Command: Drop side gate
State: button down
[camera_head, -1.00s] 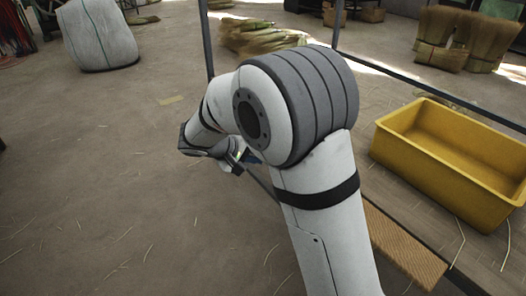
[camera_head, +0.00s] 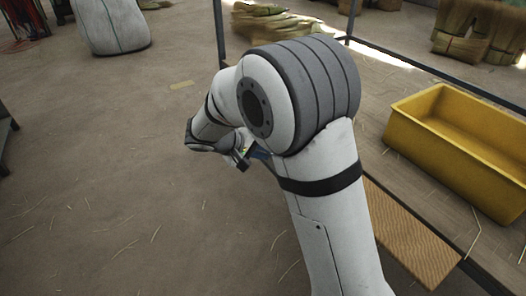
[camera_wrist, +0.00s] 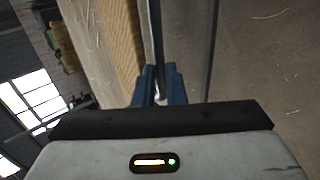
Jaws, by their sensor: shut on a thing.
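The gripper (camera_wrist: 160,98) shows in the wrist view as two blue fingers closed around a thin grey metal bar (camera_wrist: 154,35). I take this bar to be the top rail of the side gate. It runs away from the fingers, up the picture. In the head view my gripper (camera_head: 248,157) is small and low beyond my arm's elbow, beside the near side of a framed bed. My arm hides most of the gate there, so I cannot tell its tilt.
A yellow crate (camera_head: 455,150) and a ribbed tan mat (camera_head: 410,235) lie on the bed at right. Dark posts (camera_head: 219,28) and a rail (camera_head: 430,78) frame it. Broom straw bundles lie behind. A white bale (camera_head: 112,25) stands at far left. The floor at left is mostly clear.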

jog(key=c, duration=1.8)
grip_release()
jog(key=shift+s+a, duration=0.15)
jog(key=shift+a, duration=0.15)
jog(key=o, duration=0.3)
jog(key=shift+d, duration=0.1)
jog(key=shift+r, duration=0.1)
jog(key=shift+p+v, duration=1.45)
jog(key=shift+v, duration=2.45)
